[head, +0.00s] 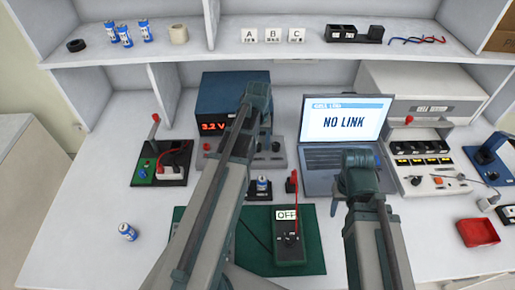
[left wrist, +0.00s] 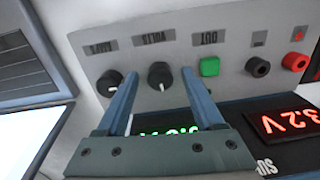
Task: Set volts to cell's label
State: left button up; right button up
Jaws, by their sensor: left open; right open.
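The dark blue power supply (head: 222,95) stands at the back of the bench with a red 3.2 V readout (head: 213,126). In the left wrist view its panel is upside down, with the black VOLTS knob (left wrist: 160,76), another black knob (left wrist: 109,83) and a green button (left wrist: 210,66). My left gripper (left wrist: 159,74) is open, its fingers on either side of the VOLTS knob; contact cannot be told. It also shows in the head view (head: 262,122). A blue-and-white cell (head: 262,184) stands in a black holder; its label is too small to read. My right gripper (head: 358,158) is open before the laptop.
A laptop (head: 343,125) reads NO LINK. A green meter (head: 289,240) reading OFF lies on a green mat (head: 312,262). A loose cell (head: 127,232) lies at the left. A red tray (head: 478,232) is at the right. The front left bench is mostly clear.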

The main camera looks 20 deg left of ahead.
pick_arm(q)
grip_shut()
dwell(0.4)
jog(key=shift+m, duration=0.3)
jog(key=m, duration=0.3)
jog(key=shift+m, duration=2)
